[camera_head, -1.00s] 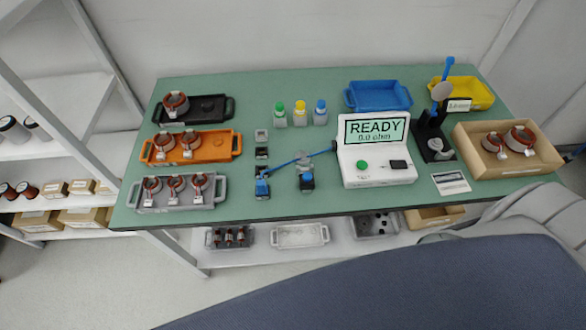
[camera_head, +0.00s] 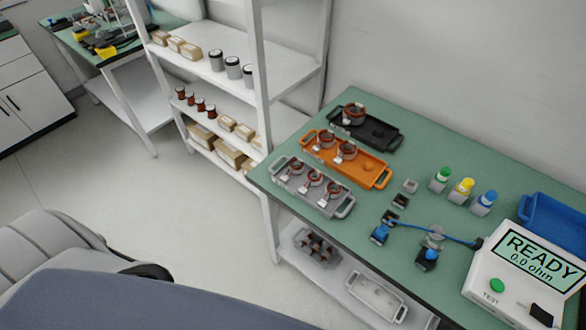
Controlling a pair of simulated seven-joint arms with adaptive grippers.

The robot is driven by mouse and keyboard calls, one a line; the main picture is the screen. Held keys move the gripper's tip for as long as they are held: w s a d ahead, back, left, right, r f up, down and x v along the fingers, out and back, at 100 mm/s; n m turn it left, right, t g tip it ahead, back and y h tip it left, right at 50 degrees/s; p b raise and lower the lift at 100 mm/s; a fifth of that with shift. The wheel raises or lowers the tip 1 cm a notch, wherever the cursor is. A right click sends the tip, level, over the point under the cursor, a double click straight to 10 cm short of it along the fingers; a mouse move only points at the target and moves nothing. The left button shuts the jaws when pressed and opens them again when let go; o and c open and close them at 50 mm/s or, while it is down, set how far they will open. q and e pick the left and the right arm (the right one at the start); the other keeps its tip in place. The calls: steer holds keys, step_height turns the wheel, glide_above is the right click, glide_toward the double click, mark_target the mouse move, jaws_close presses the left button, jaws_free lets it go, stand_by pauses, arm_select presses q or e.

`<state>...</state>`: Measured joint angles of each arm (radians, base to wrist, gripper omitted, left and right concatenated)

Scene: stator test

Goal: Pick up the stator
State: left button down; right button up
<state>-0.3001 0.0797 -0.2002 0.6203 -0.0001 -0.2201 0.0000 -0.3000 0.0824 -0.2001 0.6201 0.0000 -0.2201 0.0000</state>
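Copper-wound stators with white tags sit in trays at the left end of the green bench in the head view. One larger stator (camera_head: 354,112) is in the black tray (camera_head: 384,134). Two stators, one at the left (camera_head: 325,139) and one at the right (camera_head: 347,150), are in the orange tray (camera_head: 372,171). Three smaller stators, the middle one (camera_head: 315,179) among them, stand in a row in the grey tray (camera_head: 344,210). Neither of my grippers is in view.
On the green bench (camera_head: 440,150) are capped bottles (camera_head: 463,190), a blue tray (camera_head: 556,222), blue clamps (camera_head: 380,233) and a tester (camera_head: 514,271) reading "READY 0.0 ohm". A white shelf rack (camera_head: 285,70) stands left of the bench. Open floor (camera_head: 150,205) lies left.

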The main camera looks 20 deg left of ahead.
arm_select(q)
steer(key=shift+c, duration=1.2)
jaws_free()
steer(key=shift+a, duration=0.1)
